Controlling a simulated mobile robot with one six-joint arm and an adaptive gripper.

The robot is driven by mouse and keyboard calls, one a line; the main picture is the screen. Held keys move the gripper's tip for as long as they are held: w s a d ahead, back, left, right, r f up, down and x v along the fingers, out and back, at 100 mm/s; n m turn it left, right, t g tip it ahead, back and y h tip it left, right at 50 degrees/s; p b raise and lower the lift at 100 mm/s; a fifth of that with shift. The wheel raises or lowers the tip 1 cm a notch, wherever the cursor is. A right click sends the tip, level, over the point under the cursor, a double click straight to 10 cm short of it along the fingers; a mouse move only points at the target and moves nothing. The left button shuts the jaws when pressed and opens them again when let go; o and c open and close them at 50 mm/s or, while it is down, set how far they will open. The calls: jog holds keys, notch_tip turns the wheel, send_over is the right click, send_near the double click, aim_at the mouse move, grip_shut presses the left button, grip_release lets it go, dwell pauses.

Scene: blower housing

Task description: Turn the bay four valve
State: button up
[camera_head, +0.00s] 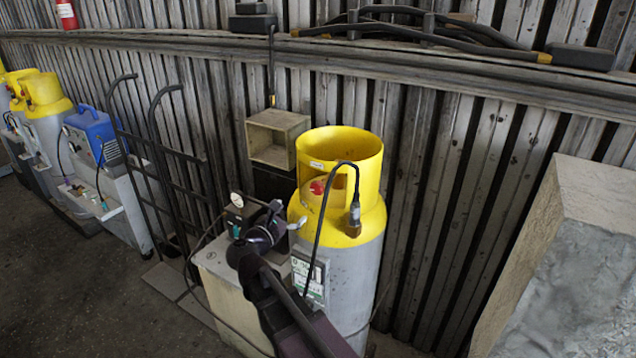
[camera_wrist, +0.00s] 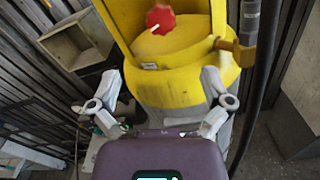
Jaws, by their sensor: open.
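A red valve knob (camera_head: 317,187) sits inside the yellow collar (camera_head: 340,150) of a grey gas cylinder (camera_head: 360,285). In the wrist view the knob (camera_wrist: 160,19) shows at top centre, with a pale mark on it, above the yellow shoulder (camera_wrist: 175,75). My gripper (camera_wrist: 160,80) is open and empty, its two fingers spread in front of the yellow shoulder. The knob lies beyond the fingertips, apart from them. In the head view my gripper (camera_head: 284,216) is at the left front of the cylinder, lower than the knob. No bay number is readable.
A black hose (camera_head: 330,200) with a brass-ended fitting (camera_head: 354,215) hangs over the collar's front. A pale cabinet with a gauge (camera_head: 237,200) stands left of the cylinder. An open wooden box (camera_head: 275,138) is behind. A concrete block (camera_head: 580,250) is at right.

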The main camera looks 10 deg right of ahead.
aim_at(315, 189)
jog(key=shift+w+d, duration=0.1)
dwell(0.3)
jog(key=x, duration=1.3)
jog(key=shift+w+d, duration=0.2)
jog(key=shift+c, duration=0.2)
jog(key=c, duration=1.1)
